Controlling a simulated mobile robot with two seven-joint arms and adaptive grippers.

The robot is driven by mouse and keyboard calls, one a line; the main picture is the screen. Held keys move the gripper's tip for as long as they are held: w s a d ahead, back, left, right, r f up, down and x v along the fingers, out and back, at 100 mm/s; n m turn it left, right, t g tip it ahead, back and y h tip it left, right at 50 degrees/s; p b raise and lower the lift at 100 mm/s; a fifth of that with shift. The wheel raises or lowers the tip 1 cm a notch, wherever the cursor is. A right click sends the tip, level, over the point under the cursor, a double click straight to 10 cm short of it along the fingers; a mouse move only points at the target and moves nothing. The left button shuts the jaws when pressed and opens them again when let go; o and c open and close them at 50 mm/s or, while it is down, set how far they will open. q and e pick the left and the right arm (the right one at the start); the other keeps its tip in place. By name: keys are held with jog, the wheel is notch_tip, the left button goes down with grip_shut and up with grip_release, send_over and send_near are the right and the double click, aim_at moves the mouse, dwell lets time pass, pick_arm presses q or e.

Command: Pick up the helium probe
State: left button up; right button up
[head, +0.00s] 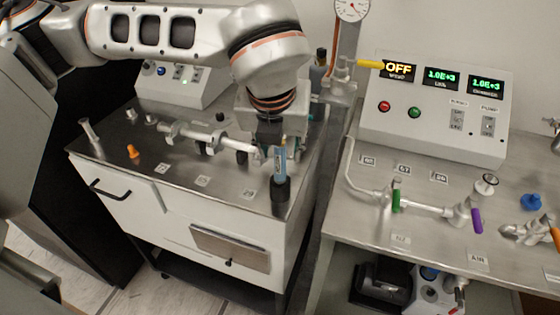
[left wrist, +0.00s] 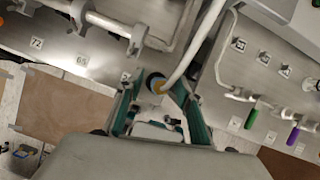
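What looks like the helium probe (head: 281,166), a slim light-blue cylinder, stands upright in a black holder (head: 281,196) at the front right corner of the left steel-topped cart. In the left wrist view its round end, dark with blue and yellow (left wrist: 155,83), shows between the fingertips, with a pale tube running up from it. My left gripper (left wrist: 158,100) is open, with teal-lined fingers on either side of the probe end and visible gaps. In the head view the arm and wrist partly hide the gripper (head: 276,148) behind the probe. My right gripper is not in view.
The cart top (head: 222,172) carries metal pipework (head: 200,138) and an orange stopper (head: 132,152). To the right, a bench (head: 350,215) holds a control box (head: 432,115), valves with green (head: 396,200) and purple handles, and a gauge column (head: 345,60). A gap separates cart and bench.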

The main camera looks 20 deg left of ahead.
pick_arm(q)
grip_shut()
jog(key=shift+r, duration=0.1)
